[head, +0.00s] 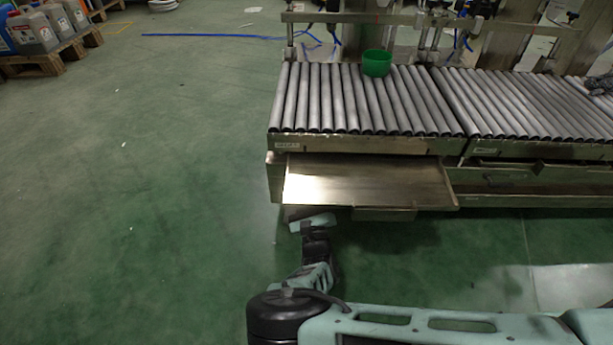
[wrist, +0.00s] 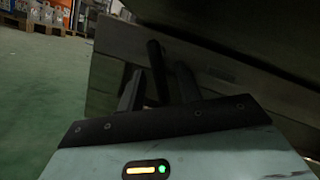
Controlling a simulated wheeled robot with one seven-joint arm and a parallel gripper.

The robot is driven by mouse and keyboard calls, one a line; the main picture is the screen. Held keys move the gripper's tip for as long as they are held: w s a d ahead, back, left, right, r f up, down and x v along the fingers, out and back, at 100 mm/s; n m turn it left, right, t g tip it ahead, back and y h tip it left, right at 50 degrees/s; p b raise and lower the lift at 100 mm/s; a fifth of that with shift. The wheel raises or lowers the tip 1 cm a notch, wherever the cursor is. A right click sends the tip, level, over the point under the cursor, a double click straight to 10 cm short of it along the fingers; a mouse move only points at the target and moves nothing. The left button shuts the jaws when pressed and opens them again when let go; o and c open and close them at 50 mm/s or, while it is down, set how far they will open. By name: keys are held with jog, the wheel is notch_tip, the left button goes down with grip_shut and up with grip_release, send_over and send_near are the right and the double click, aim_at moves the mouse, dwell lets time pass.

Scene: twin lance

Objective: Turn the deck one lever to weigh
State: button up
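In the wrist view, a dark rod-like lever (wrist: 156,66) stands in front of a grey metal panel, tilted slightly. My gripper (wrist: 158,80) is open, with one finger on each side of the lever in the picture. I cannot tell whether either finger touches it. In the head view, my gripper (head: 312,222) is low at the front left of the left roller deck (head: 350,100), under the edge of a steel tray (head: 365,182). Its fingertips and the lever are hidden there. The lever's setting cannot be read.
A green bowl (head: 376,63) sits on the left deck's rollers. A second roller deck (head: 520,100) adjoins it on the right. The tray sticks out just above my gripper. Green floor to the left is clear, with pallets of canisters (head: 40,40) at the far left.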

jog(key=shift+w+r, duration=0.15)
jog(key=shift+w, duration=0.35)
grip_shut()
jog(key=shift+d+r+n+y+p, duration=0.1)
jog(key=shift+r+n+y+p, duration=0.25)
jog(key=shift+n+p, duration=0.65)
jog(key=shift+d+r+n+g+y+p, duration=0.1)
jog(key=shift+n+g+y+p, duration=0.3)
jog(key=shift+n+p, duration=0.45)
jog(key=shift+f, duration=0.2)
grip_release()
